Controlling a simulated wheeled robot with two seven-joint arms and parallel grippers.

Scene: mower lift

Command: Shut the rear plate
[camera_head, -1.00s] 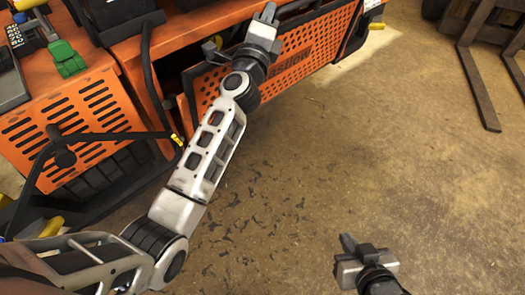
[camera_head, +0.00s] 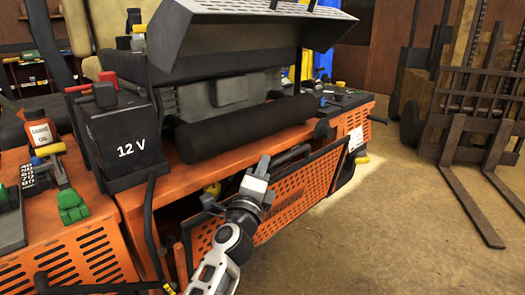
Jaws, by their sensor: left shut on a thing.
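The rear plate (camera_head: 305,190) is an orange perforated panel with dark lettering, on the near side of the orange mower. It leans outward, and a dark gap (camera_head: 225,183) shows behind its top edge. My left gripper (camera_head: 256,182) is at the plate's top edge, left of its middle, and is shut on the plate. The gripper and wrist hide part of the plate and its lettering. My right gripper is out of view.
A black 12 V battery (camera_head: 123,140) and a black roll (camera_head: 245,128) sit on the mower above the plate. A forklift-like rack with prongs (camera_head: 470,200) stands at right. The brown floor (camera_head: 370,240) between is clear.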

